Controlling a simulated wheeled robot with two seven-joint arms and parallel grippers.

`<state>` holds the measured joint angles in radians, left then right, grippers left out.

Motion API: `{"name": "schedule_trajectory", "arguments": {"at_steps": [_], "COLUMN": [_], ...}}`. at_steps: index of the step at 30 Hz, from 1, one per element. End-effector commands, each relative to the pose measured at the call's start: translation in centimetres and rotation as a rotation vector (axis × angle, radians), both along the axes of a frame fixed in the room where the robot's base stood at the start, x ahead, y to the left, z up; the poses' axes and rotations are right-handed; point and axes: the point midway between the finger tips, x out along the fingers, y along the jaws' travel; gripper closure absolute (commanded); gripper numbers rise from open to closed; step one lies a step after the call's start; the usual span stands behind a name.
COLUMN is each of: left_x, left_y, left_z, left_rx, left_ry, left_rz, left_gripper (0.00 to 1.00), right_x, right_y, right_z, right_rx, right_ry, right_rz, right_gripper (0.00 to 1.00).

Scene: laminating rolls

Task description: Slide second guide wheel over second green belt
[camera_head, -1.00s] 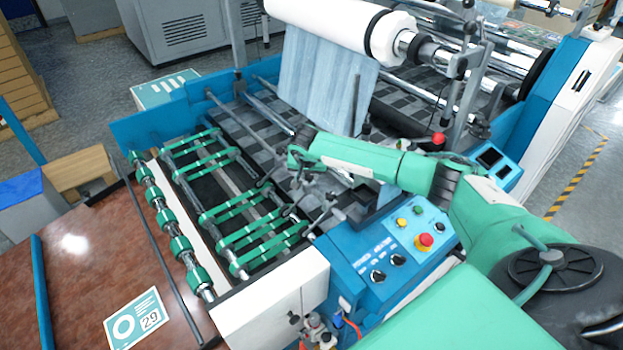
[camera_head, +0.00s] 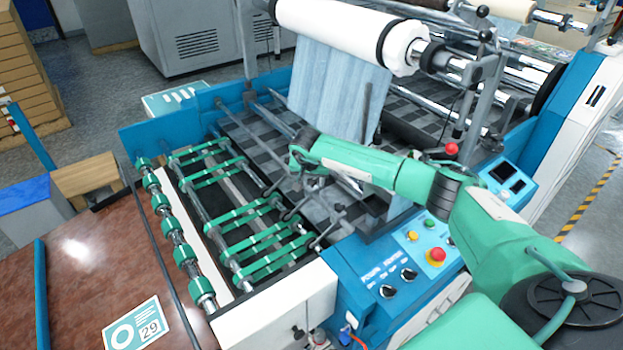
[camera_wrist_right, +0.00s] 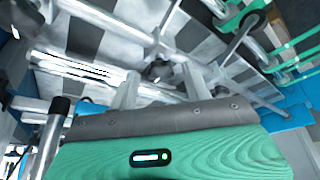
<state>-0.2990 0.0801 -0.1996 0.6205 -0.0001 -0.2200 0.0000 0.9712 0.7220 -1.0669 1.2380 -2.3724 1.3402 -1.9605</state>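Green belts (camera_head: 262,242) run in pairs between a rod and the shaft inside the machine's feed end; they also show at the right edge of the right wrist view (camera_wrist_right: 297,45). Small dark guide wheels on thin grey arms sit beside the belts, one near the belt ends (camera_head: 286,215); a dark wheel shows in the right wrist view (camera_wrist_right: 251,20). I cannot tell which wheel or belt is the second. My right gripper (camera_wrist_right: 162,82) points down over the bar area, right of the belts. Its fingers are apart, with a dark knob-like part showing between them. My left gripper is out of view.
A white film roll (camera_head: 345,32) hangs above the machine. The control panel (camera_head: 412,255) lies below my right arm. A shaft with green rollers (camera_head: 172,222) borders the brown table (camera_head: 85,255). Metal bars and thin wheel arms crowd the gripper.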

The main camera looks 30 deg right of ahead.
Motion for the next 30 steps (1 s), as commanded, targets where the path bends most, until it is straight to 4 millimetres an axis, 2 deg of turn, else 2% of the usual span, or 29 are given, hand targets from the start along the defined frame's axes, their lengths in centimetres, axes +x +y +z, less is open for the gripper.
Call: {"name": "schedule_trajectory", "arguments": {"at_steps": [4, 8, 11, 21, 25, 30], "left_x": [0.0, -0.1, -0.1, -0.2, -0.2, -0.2], "left_y": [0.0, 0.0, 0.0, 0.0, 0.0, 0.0], "left_z": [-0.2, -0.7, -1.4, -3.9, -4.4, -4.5], "left_rx": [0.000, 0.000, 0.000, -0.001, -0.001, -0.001], "left_ry": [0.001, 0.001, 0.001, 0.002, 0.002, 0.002], "left_rz": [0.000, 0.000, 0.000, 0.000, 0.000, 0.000], "left_gripper": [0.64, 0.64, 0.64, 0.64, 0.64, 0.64], "right_x": [0.0, -0.3, -0.9, -3.1, -3.6, -4.0], "right_y": [0.1, 0.4, 0.8, 2.7, 3.1, 3.4], "right_z": [0.2, 1.3, 2.9, 9.9, 11.6, 12.6], "right_rx": [0.001, 0.000, 0.000, 0.000, 0.000, 0.001], "right_ry": [-0.002, -0.004, -0.005, -0.005, -0.003, -0.001], "right_rz": [0.001, 0.001, 0.002, 0.001, 0.001, 0.000], "right_gripper": [0.51, 0.51, 0.51, 0.51, 0.51, 0.51]}}
